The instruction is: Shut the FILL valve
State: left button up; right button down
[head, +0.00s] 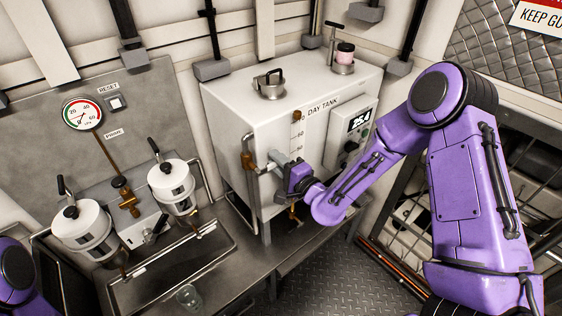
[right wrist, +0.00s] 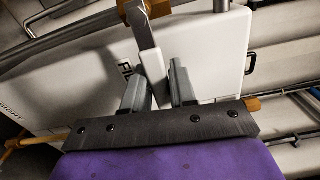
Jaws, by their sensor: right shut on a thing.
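The FILL valve shows in the head view as a brass body (head: 249,160) on a pipe at the left front of the day tank (head: 235,120). In the right wrist view its brass body (right wrist: 137,10) is at the top, with a flat grey lever (right wrist: 151,62) coming down from it. My right gripper (head: 284,168) is at the lever, in front of the tank. In the right wrist view my right gripper (right wrist: 158,80) is shut on the lever, one finger on each side. A label beside it is partly hidden; "F" can be read. My left gripper is out of view.
A control box with a display (head: 359,121) is on the tank's side, close to my right arm. White filter canisters (head: 84,224) and a gauge (head: 82,113) are at the left. A metal bench (head: 240,262) runs below the tank.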

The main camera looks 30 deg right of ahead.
jog(key=shift+s+f, duration=0.15)
jog(key=shift+f, duration=0.2)
jog(key=c, duration=1)
grip_release()
jog(key=shift+w+d, duration=0.1)
jog(key=shift+w, duration=0.1)
jog(key=b+v, duration=0.2)
jog(key=v, duration=0.8)
jog(key=shift+s+b, duration=0.3)
jog(key=shift+b, duration=0.1)
